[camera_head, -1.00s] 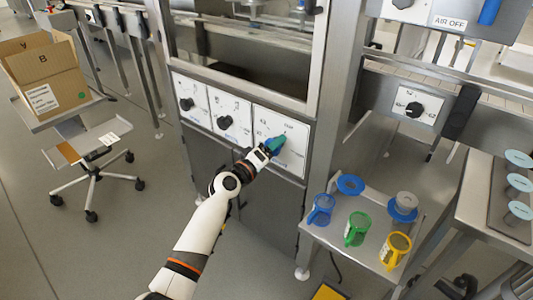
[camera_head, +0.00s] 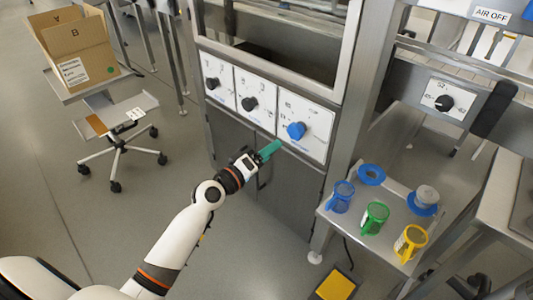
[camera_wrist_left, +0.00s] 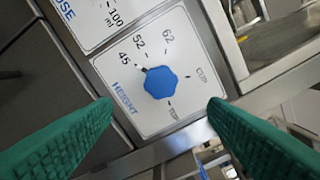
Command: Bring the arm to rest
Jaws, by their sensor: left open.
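My left gripper (camera_head: 268,150) has green fingers. It is open and empty, in front of the machine's panel, below and left of the blue knob (camera_head: 296,130). In the left wrist view, the blue knob (camera_wrist_left: 160,82) sits on a white plate marked HEIGHT, with the marks 45, 52, 62, CUP and TUB around it. The green fingers (camera_wrist_left: 160,135) stand wide apart on both sides of the picture, clear of the knob. My white left arm reaches in from the lower left. My right gripper is not in view.
Two black knobs (camera_head: 230,94) sit left of the blue one. A small table (camera_head: 335,217) at right holds blue, green and yellow jugs. A cardboard box (camera_head: 75,50) stands on a wheeled stand at left. The floor between is free.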

